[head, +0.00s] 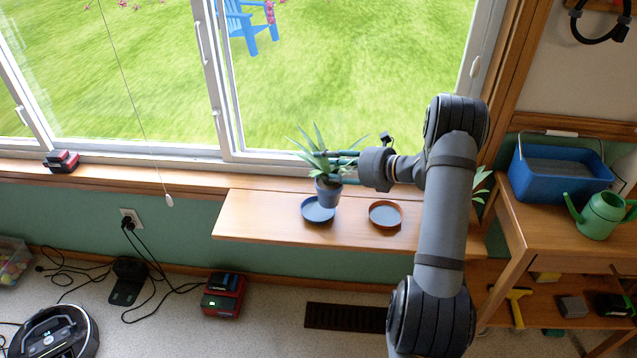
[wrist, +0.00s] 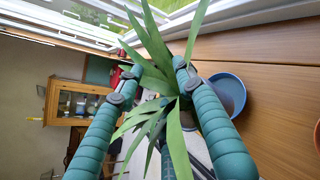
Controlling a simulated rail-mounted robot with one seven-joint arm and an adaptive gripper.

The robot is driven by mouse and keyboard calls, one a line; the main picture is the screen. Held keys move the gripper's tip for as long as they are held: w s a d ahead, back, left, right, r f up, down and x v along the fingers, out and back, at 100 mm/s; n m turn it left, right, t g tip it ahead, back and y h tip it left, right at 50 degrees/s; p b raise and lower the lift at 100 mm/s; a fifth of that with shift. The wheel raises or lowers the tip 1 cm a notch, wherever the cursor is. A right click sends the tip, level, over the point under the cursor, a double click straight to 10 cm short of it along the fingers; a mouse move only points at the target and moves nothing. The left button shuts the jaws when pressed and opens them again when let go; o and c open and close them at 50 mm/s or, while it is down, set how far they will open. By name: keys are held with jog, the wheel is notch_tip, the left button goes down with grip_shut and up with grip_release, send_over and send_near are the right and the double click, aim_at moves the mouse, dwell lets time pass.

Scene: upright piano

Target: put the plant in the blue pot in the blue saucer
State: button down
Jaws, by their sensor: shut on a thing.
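The plant (head: 318,158) has long green spiky leaves and stands upright in a small blue pot (head: 328,194). My gripper (head: 338,160) is shut on the plant, coming in from the right at the leaves above the pot. The blue saucer (head: 314,213) lies on the wooden shelf. In the head view the pot overlaps the saucer's right rear part; I cannot tell whether they touch. There the blue saucer (wrist: 238,92) shows beside the right finger.
An orange-brown saucer (head: 386,214) lies to the right on the shelf (head: 255,216). Another plant (head: 480,184) is partly hidden behind my arm. The window (head: 300,80) is close behind. A blue tub (head: 558,185) and green watering can (head: 602,214) stand on the right bench.

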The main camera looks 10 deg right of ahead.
notch_tip(320, 180, down, 6)
jog(key=w+a, duration=0.1)
jog(key=a, duration=0.1)
jog(key=shift+w+a+b, duration=0.4)
jog(key=shift+f, duration=0.15)
jog(key=c, duration=1.1)
grip_release()
jog(key=v, duration=1.2)
jog(key=shift+r+p, duration=0.25)
jog(key=shift+p, duration=0.05)
